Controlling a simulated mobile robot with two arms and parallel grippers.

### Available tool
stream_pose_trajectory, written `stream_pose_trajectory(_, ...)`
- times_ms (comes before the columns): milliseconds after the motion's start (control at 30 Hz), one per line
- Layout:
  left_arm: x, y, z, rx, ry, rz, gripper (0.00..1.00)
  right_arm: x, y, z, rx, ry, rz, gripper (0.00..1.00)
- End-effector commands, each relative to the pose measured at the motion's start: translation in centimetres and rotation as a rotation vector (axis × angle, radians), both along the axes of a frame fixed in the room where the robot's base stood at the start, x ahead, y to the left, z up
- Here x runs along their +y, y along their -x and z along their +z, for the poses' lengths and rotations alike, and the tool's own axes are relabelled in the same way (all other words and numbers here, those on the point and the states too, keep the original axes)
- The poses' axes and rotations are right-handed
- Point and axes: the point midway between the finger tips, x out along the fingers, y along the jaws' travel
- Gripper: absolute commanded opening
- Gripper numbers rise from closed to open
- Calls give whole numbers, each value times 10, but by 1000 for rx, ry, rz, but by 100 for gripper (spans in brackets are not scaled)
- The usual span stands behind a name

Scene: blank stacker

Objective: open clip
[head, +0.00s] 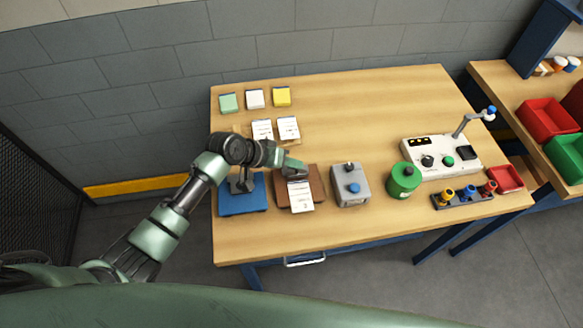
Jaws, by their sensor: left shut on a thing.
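A brown clipboard (315,187) lies on the wooden table left of the middle. A white printed sheet (300,196) lies on it and reaches past its front edge. My left gripper (296,171) is over the sheet's top end. It is shut on what appears to be the clip, which the fingers mostly hide, so I cannot tell how far open the clip is. My right gripper is not in view.
A blue device (242,203) stands left of the board, under my left arm. A grey box (350,186) with a blue button and a green canister (403,181) stand to the right. Two printed cards (288,128) lie behind. The table's front strip is clear.

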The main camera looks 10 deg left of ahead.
Motion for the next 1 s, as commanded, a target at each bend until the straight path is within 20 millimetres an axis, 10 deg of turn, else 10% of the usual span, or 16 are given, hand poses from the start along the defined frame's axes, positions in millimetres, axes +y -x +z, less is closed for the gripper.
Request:
stream_pose_trajectory(367,6,-23,-5,342,112,1,0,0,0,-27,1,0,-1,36)
stream_pose_trajectory(1000,14,-47,-22,812,266,-2,0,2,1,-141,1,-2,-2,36)
